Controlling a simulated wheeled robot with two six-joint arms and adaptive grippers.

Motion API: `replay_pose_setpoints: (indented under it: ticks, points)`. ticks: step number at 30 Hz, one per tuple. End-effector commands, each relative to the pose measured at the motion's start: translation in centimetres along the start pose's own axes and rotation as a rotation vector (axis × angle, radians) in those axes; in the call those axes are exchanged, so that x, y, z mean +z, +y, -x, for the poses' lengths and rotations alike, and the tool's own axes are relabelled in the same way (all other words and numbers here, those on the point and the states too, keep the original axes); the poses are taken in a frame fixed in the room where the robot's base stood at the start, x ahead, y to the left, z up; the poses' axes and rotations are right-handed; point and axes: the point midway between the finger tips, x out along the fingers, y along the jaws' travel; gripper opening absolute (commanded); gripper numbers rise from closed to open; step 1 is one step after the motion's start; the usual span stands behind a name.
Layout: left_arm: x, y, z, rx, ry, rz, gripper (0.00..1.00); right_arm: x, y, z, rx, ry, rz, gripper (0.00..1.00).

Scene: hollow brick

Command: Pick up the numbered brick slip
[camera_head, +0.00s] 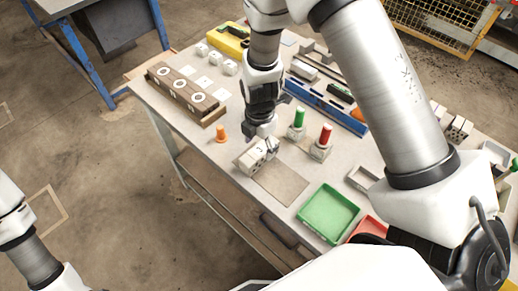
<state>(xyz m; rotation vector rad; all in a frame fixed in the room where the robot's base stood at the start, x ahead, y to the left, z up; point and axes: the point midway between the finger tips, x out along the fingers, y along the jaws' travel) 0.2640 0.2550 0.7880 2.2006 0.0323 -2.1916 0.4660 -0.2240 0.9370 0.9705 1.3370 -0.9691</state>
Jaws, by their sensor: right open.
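A pale block with dark marks on its side (252,160), which looks like the numbered brick slip, lies at the left edge of a brown mat (283,186) on the workbench. Its marks are too small to read. My right gripper (263,131) points down just above and behind this block, very close to it. It is open; I cannot tell whether its fingers touch the block. My left arm shows only at the lower left, and its gripper is out of view.
An orange cone-like piece (221,134) stands left of the gripper. Green-handled (298,119) and red-handled (324,137) stamps stand to its right. A brown wooden block with white rings (182,92) lies back left. A green tray (328,212) sits at the front.

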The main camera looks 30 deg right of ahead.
Motion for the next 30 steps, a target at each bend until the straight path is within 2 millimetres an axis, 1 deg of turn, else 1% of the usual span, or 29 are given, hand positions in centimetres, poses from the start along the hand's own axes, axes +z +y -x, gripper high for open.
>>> replay_pose_setpoints:
  ticks: [1,2,3,6,8,13,14,15,17,18,19,20,30]
  points:
    - [0.0,0.0,0.7,0.0,0.001,0.0,0.31,-0.2,-0.2,-0.7,-0.005,0.002,-0.001,0.71]
    - [0.0,0.0,0.9,0.0,0.001,0.0,0.31,-0.3,-0.3,-1.2,-0.007,0.002,-0.001,0.71]
    - [-0.1,0.0,1.1,0.0,0.001,0.0,0.31,-0.3,-0.4,-2.1,-0.006,0.002,-0.002,0.71]
    - [-0.1,0.0,1.1,0.0,0.001,0.0,0.31,-0.3,-0.2,-3.5,-0.002,0.001,-0.002,0.71]
    - [-0.1,0.0,1.1,0.0,0.002,-0.001,0.31,-0.3,-0.3,-3.9,-0.002,0.0,-0.002,0.71]
    - [-0.1,0.0,1.0,0.0,0.002,-0.001,0.31,-0.2,-0.2,-4.0,0.0,-0.001,-0.002,0.71]
    - [-0.1,0.0,1.0,0.0,0.002,0.0,0.31,-0.2,-0.2,-4.0,0.0,-0.001,-0.002,0.64]
    - [-0.1,0.0,1.0,0.0,0.001,0.0,0.31,-0.2,-0.2,-4.0,0.0,-0.001,-0.002,0.5]
    - [-0.1,0.0,1.0,0.0,0.001,-0.001,0.31,-0.2,-0.2,-4.0,0.0,-0.001,-0.002,0.28]
    - [-0.1,0.0,1.0,0.0,0.001,-0.001,0.31,-0.2,-0.2,-4.0,-0.001,0.0,-0.002,0.14]
    - [-0.1,0.0,1.0,0.0,0.001,-0.001,0.31,-0.2,-0.2,-4.0,-0.001,0.0,-0.002,0.04]
    - [-0.1,0.0,1.0,0.0,0.001,-0.001,0.31,-0.2,-0.2,-4.0,-0.001,0.0,-0.002,0.0]
    - [-0.1,0.0,1.2,0.0,0.001,0.0,0.31,-0.2,-0.2,-3.8,0.0,-0.001,-0.003,0.0]
